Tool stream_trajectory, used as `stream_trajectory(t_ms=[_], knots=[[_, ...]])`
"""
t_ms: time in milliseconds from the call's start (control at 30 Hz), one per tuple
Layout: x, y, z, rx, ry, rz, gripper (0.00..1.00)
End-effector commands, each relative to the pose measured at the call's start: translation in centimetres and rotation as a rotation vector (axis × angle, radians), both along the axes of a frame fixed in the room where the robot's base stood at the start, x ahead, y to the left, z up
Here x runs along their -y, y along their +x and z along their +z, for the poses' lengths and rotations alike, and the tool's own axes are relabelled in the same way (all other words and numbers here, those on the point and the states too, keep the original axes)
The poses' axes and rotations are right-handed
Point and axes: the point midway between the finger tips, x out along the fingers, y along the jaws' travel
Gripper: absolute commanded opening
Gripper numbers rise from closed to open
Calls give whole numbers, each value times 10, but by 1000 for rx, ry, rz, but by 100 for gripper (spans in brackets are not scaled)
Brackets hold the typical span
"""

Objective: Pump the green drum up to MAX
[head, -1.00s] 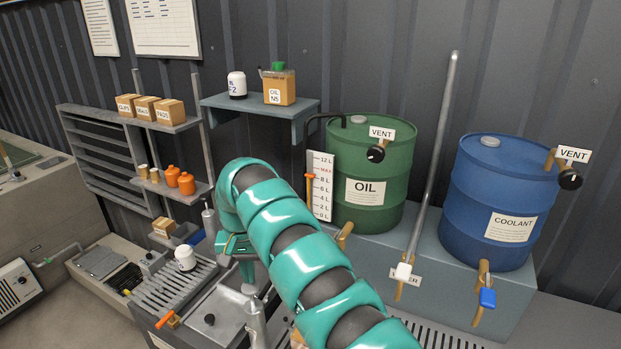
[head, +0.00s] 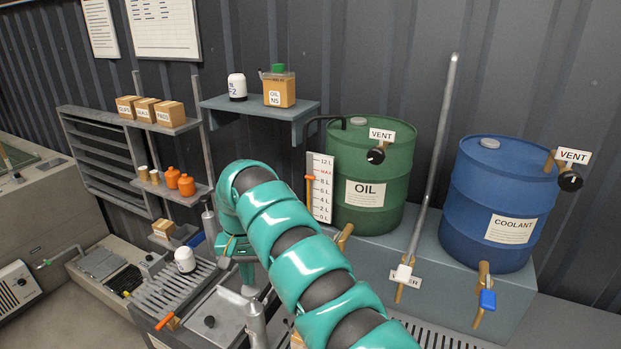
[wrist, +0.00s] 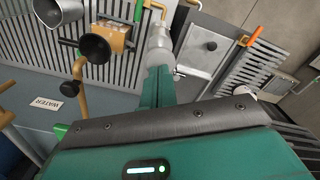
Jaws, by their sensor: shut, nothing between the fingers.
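The green drum (head: 375,225), labelled OIL, stands on a grey plinth in the head view. A white level gauge (head: 322,200) stands at its left side, and its orange marker (head: 310,178) sits close to the MAX line, looking slightly below it. My gripper (wrist: 158,75) is shut and empty. In the wrist view it lies against or just in front of a grey upright cylinder (wrist: 158,50); I cannot tell whether they touch. In the head view my gripper (head: 240,262) is low over the bench, left of the drum, partly hidden by my arm.
The blue coolant drum (head: 505,200) stands to the right, with a WATER pipe (head: 430,180) between the drums. A slatted tray (head: 170,295) and an orange-handled lever (head: 166,321) are on the bench at left. A shelf (head: 255,105) with bottles hangs above.

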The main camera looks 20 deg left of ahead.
Motion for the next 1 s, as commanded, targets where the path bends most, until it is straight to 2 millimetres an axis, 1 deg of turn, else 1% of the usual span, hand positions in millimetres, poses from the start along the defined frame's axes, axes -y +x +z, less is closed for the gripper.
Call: stream_trajectory(t_ms=[1000], knots=[[0, 0, -37, -1, 0, 0, 0]])
